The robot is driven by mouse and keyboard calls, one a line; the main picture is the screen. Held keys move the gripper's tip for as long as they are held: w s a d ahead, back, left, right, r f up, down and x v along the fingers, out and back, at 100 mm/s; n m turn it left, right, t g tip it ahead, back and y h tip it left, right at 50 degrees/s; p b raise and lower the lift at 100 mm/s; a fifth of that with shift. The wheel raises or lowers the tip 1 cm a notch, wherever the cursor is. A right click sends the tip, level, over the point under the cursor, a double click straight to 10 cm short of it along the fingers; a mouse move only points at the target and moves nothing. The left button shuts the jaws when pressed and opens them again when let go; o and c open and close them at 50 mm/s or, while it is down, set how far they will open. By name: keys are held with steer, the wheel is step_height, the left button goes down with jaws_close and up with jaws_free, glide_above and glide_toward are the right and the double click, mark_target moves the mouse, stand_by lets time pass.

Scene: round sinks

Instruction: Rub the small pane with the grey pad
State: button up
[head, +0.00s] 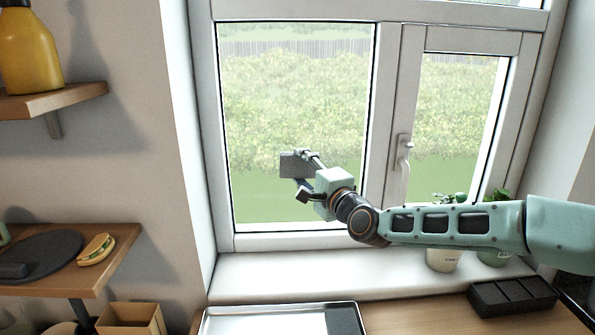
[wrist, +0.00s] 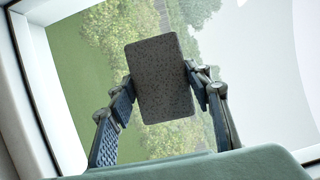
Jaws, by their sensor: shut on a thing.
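The grey pad (head: 293,165) is a flat dark-grey block in front of the lower part of the large left pane (head: 290,90). My gripper (head: 306,170) is shut on it. In the wrist view the speckled pad (wrist: 160,80) sits tilted between the two fingers (wrist: 162,88), with glass and greenery behind it. I cannot tell whether the pad touches the glass. The small pane (head: 455,110) is the narrower one at the right, beyond the window handle. My arm and potted plants cover part of its lower area.
A white handle (head: 402,155) sticks out on the frame between the panes. Two potted plants (head: 443,259) stand on the sill (head: 300,272), behind my arm. Below are a metal tray (head: 265,318) and a black divided box (head: 512,297). Wooden shelves (head: 110,240) are at left.

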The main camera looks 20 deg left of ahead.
mark_target(285, 168)
steer(key=shift+s+a+r, duration=0.15)
steer(key=shift+s+a, duration=0.15)
steer(key=shift+a, duration=0.15)
steer(key=shift+c, duration=0.4)
steer(key=shift+s+a+b, duration=0.3)
steer(key=shift+s+a, duration=0.05)
steer(key=shift+a, duration=0.35)
steer(key=shift+s+a+b, duration=0.3)
steer(key=shift+s+a, duration=0.05)
steer(key=shift+a, duration=0.35)
steer(key=shift+c, duration=0.5)
steer(key=s+d, duration=0.3)
steer(key=s, duration=0.2)
steer(key=shift+b, duration=0.45)
steer(key=shift+s, duration=0.15)
steer(key=shift+s+d, duration=0.4)
steer(key=shift+s, duration=0.25)
steer(key=shift+s+d, duration=0.35)
steer(key=shift+s, duration=0.25)
